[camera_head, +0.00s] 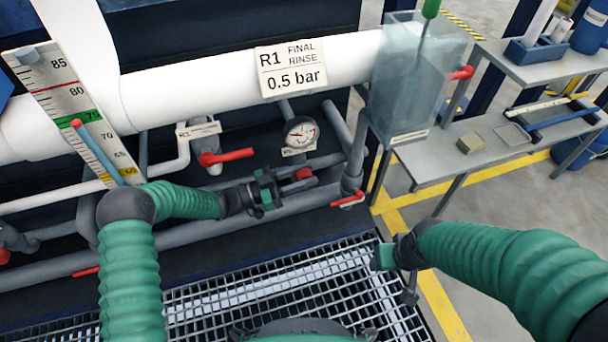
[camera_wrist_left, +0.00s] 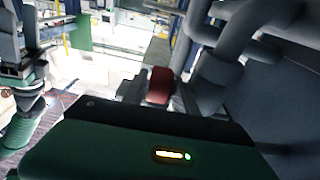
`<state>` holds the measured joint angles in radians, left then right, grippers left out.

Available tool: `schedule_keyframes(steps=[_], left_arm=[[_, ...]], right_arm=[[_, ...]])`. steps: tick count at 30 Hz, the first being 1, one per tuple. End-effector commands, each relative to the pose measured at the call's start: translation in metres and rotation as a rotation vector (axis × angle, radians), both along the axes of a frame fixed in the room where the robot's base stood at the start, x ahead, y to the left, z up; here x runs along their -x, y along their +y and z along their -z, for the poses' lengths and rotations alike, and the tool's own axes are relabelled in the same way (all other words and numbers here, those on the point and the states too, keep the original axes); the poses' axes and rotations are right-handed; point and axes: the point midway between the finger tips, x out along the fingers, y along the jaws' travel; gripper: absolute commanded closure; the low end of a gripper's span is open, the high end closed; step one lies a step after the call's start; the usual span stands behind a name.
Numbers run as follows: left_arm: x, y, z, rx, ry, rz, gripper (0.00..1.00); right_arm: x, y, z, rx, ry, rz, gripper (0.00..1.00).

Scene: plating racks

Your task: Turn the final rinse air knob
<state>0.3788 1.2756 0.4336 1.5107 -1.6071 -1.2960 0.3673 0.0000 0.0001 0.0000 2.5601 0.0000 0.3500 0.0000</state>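A red knob (camera_head: 303,173) sits on the grey pipework below a round pressure gauge (camera_head: 300,132). A sign (camera_head: 291,70) above reads "R1 FINAL RINSE 0.5 bar". My left gripper (camera_head: 274,189) is just left of the red knob, pointing at it, with its fingers apart; in the head view a small gap seems to lie between them. In the left wrist view the red knob (camera_wrist_left: 160,85) is straight ahead, beyond the green and black gripper body, which hides its lower part. My right gripper (camera_head: 398,278) hangs over the grating, away from the pipes; its finger opening is unclear.
A red lever handle (camera_head: 228,156) is up and left of the knob, and another red handle (camera_head: 348,200) is at lower right. A thick white pipe (camera_head: 190,85) runs above. Metal grating (camera_head: 290,285) lies below. A grey bench (camera_head: 450,165) stands at right.

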Motion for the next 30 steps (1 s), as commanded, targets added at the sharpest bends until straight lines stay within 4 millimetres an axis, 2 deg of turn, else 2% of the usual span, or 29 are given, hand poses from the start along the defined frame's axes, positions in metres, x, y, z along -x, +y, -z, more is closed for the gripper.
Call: schedule_keyframes(steps=[5,12,15,30], left_arm=[[0.004,0.013,-0.001,0.000,0.002,-0.002,0.65],[0.018,0.058,0.007,-0.001,0.002,-0.002,0.65],[0.022,0.068,0.010,0.001,0.002,-0.001,0.65],[0.023,0.071,0.013,0.000,0.001,0.000,0.65]], right_arm=[[0.000,0.000,-0.010,0.000,0.000,0.000,0.42],[0.000,0.000,-0.032,0.000,0.000,0.000,0.42],[0.000,0.000,-0.034,0.000,0.000,0.000,0.42],[0.000,0.000,-0.033,0.000,0.000,0.000,0.42]])
